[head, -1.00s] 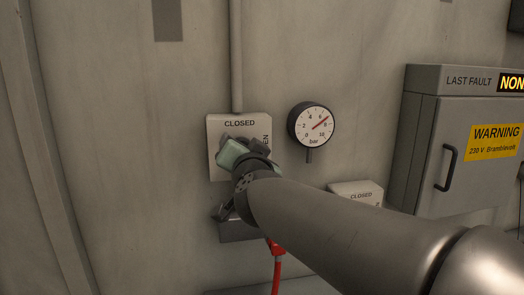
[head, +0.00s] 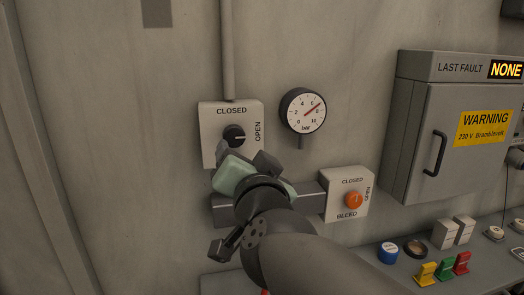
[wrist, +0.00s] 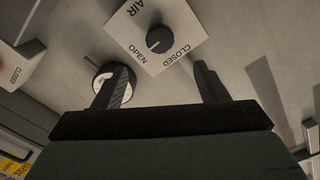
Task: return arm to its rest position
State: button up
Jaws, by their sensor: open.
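My gripper (head: 245,162) is open and empty in the head view, just below and in front of a black knob (head: 234,135) on a white wall plate (head: 212,122). The plate is marked CLOSED at the top and OPEN at the right side. In the wrist view my gripper (wrist: 162,82) shows two spread dark fingers, with the knob (wrist: 159,40) beyond them and clear of both. A small pale line on the knob seems to point toward OPEN in the head view.
A pressure gauge (head: 303,111) hangs right of the plate. A BLEED plate (head: 338,218) with an orange knob (head: 354,200) is lower right. A grey cabinet (head: 408,150) stands farther right, above a shelf (head: 440,280) with several coloured items.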

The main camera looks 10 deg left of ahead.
jog(key=d+f+n+g+h, duration=0.15)
jog(key=d+f+g, duration=0.35)
jog(key=f, duration=0.6)
jog(key=d+f+n+g+h, duration=0.1)
jog(key=d+f+g+h, duration=0.15)
jog(key=d+f, duration=0.6)
jog(key=s+d+f+g+h, duration=0.3)
jog(key=s+d+f+g, duration=0.5)
jog(key=s+d+f, duration=0.55)
notch_tip(320, 180, up, 16)
jog(key=p, duration=1.3)
jog(key=shift+s+a+r+p, duration=0.2)
jog(key=shift+s+r+p, duration=0.1)
jog(key=shift+p, duration=0.1)
jog(key=shift+m, duration=0.25)
